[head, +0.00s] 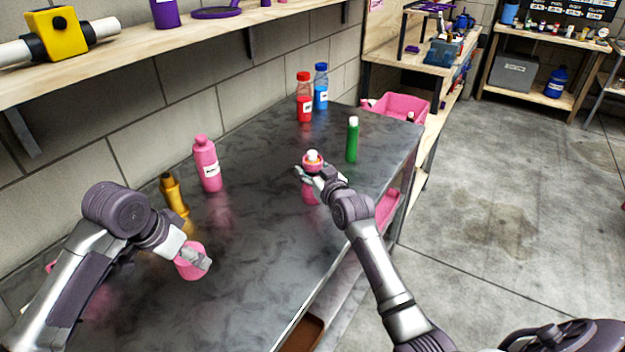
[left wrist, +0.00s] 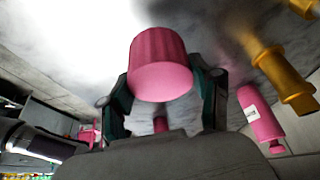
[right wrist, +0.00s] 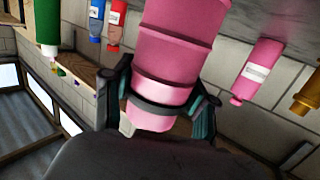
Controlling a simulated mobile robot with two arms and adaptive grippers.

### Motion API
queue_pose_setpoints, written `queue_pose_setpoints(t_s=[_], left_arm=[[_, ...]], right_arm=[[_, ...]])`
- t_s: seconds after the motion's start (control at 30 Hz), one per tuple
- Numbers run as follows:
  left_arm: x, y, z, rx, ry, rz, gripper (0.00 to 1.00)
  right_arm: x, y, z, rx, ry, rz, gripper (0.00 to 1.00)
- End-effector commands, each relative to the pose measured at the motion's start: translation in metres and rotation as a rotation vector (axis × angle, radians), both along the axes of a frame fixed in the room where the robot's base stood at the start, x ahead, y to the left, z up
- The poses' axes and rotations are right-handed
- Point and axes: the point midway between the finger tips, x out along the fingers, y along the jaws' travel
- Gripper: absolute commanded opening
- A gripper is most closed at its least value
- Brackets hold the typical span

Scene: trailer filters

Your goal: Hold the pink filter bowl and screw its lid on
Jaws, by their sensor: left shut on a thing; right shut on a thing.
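My left gripper (head: 193,257) is shut on a pink ribbed cup-shaped piece (left wrist: 158,65) and holds it over the near part of the dark bench; it also shows in the head view (head: 187,264). My right gripper (head: 313,175) is shut on a pink stepped cylinder (right wrist: 172,48) with a dark ring and a pale top, near the bench's right edge. The two pink pieces are well apart. I cannot tell for sure which is the bowl and which the lid. The fingers hide part of each.
On the bench (head: 262,225) stand a pink bottle (head: 207,165), a gold fitting (head: 174,197), a green bottle (head: 352,142), and red (head: 304,100) and blue (head: 321,88) bottles. A pink bin (head: 400,103) is beyond. The bench middle is clear.

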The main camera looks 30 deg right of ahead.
Motion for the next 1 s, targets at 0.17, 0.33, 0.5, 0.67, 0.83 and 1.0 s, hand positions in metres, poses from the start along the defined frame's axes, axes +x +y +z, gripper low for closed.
queue_pose_setpoints(t_s=[0.17, 0.33, 0.5, 0.67, 0.83, 1.0], left_arm=[[0.000, 0.000, 0.000, 0.000, 0.000, 0.000, 0.34], [0.000, 0.000, 0.000, 0.000, 0.000, 0.000, 0.34], [0.000, 0.000, 0.000, 0.000, 0.000, 0.000, 0.34], [0.000, 0.000, -0.003, 0.000, 0.000, 0.000, 0.34], [0.000, 0.000, -0.007, 0.000, 0.000, 0.000, 0.34], [0.000, 0.000, -0.013, 0.000, 0.000, 0.000, 0.34]], right_arm=[[0.000, 0.000, 0.006, 0.000, -0.004, 0.000, 0.18], [0.001, 0.000, 0.020, 0.000, -0.006, 0.000, 0.18], [0.001, 0.000, 0.038, -0.001, -0.005, 0.000, 0.18], [0.004, -0.014, 0.049, -0.003, -0.004, -0.002, 0.18], [0.010, -0.037, 0.063, -0.006, -0.004, -0.002, 0.18], [0.017, -0.067, 0.081, -0.006, -0.005, -0.002, 0.18]])
